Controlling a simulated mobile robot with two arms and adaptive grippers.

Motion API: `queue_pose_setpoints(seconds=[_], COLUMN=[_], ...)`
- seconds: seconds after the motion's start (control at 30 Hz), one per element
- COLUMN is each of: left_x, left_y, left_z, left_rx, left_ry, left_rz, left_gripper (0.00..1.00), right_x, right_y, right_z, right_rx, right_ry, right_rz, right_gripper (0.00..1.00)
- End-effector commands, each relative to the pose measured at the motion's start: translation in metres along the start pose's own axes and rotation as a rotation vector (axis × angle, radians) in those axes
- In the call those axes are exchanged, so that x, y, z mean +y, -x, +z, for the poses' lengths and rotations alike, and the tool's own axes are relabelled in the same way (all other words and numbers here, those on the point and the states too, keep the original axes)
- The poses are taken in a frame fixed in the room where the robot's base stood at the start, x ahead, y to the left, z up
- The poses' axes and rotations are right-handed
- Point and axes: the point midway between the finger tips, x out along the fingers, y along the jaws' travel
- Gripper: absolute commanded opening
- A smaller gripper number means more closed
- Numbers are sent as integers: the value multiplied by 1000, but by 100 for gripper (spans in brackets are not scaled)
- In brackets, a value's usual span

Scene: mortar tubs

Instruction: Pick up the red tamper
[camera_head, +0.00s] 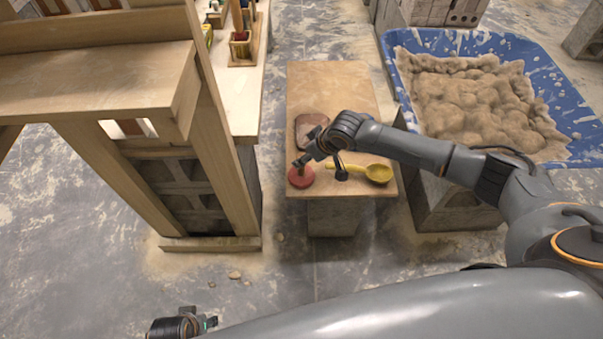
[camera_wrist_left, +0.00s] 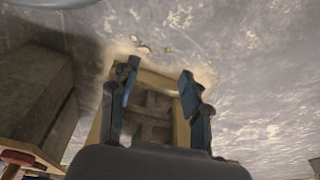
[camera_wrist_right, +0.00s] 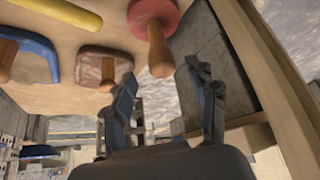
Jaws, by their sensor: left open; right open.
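The red tamper has a round red head (camera_head: 301,176) and lies at the near left corner of the small wooden table (camera_head: 330,80). In the right wrist view its red head (camera_wrist_right: 153,10) is at the top and its wooden handle (camera_wrist_right: 159,48) points toward my right gripper (camera_wrist_right: 160,72). That gripper is open, and the handle's end appears between its fingertips; I cannot tell whether they touch. In the head view my right gripper (camera_head: 303,161) partly covers the tamper. My left gripper (camera_wrist_left: 157,74) is open and empty, away from the table; it shows at the bottom of the head view (camera_head: 205,322).
A yellow scoop (camera_head: 378,173) and a brown float (camera_head: 309,130) lie on the same table. A blue-edged tool (camera_wrist_right: 30,45) shows in the right wrist view. A blue tub (camera_head: 510,50) of mortar stands right. A wooden frame (camera_head: 225,130) stands close on the left.

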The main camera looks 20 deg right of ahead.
Motion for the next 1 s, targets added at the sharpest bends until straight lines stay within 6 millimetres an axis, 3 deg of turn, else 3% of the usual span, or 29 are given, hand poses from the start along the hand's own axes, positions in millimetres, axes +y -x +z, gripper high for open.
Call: queue_pose_setpoints(seconds=[0.3, 0.63, 0.67, 0.93, 1.0], left_x=[-2, -2, -2, -2, -2], left_y=[38, 45, 45, 45, 45], left_z=[-20, -22, -22, -22, -22], left_rx=[25, 27, 27, 27, 27], left_ry=[4, 5, 5, 4, 4], left_rz=[-4, -4, -4, -4, -4], left_gripper=[47, 47, 47, 47, 47], right_x=[-2, -2, -2, -2, -2], right_y=[-38, -41, -41, -41, -41], right_z=[0, 0, 0, 0, 0], right_rx=[-1, 0, 0, -1, -1], right_ry=[0, 0, 0, 0, 0], right_rz=[0, 0, 0, 0, 0], right_gripper=[58, 58, 56, 1, 0])
